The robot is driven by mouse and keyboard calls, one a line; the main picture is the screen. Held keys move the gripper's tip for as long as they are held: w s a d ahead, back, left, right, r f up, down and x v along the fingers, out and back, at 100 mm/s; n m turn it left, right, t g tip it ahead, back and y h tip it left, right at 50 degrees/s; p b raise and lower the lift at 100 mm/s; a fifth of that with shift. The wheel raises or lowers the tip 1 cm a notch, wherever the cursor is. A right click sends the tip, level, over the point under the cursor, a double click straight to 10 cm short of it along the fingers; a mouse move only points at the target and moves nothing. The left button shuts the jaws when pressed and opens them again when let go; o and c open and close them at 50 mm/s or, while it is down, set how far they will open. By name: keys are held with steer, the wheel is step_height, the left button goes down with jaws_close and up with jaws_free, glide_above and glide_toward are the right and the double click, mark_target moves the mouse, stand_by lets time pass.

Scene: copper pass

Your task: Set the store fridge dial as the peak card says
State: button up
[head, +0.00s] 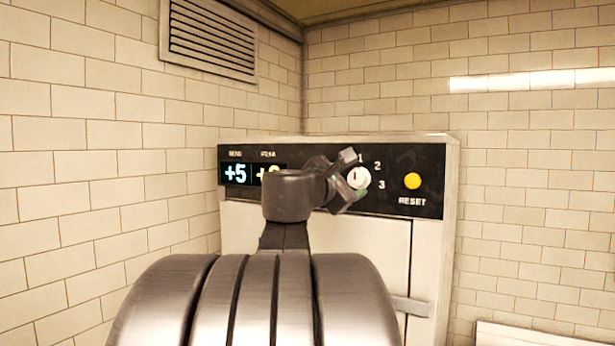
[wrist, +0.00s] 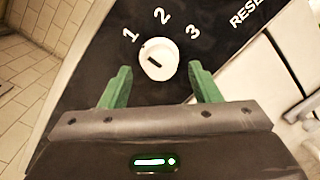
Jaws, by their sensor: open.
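The store fridge (head: 400,250) stands in the corner with a black control panel across its top. Its white round dial (head: 358,178) has the numbers 1, 2 and 3 around it. In the wrist view the dial (wrist: 158,60) carries a short dark mark; I cannot tell which number it points to. My gripper (wrist: 160,69) is open, with one green finger on each side of the dial and gaps between. Whether the fingertips reach the dial's depth is unclear. In the head view my wrist partly covers the dial's left side. No peak card is in view.
A yellow RESET button (head: 412,181) is right of the dial. Left on the panel, a display (head: 235,174) reads +5; a second display (head: 267,174) is partly hidden by my arm. A fridge door handle (head: 412,307) is lower down. Tiled walls enclose the corner.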

steer(key=shift+x, duration=0.85)
steer(key=shift+c, duration=0.5)
steer(key=c, duration=0.9)
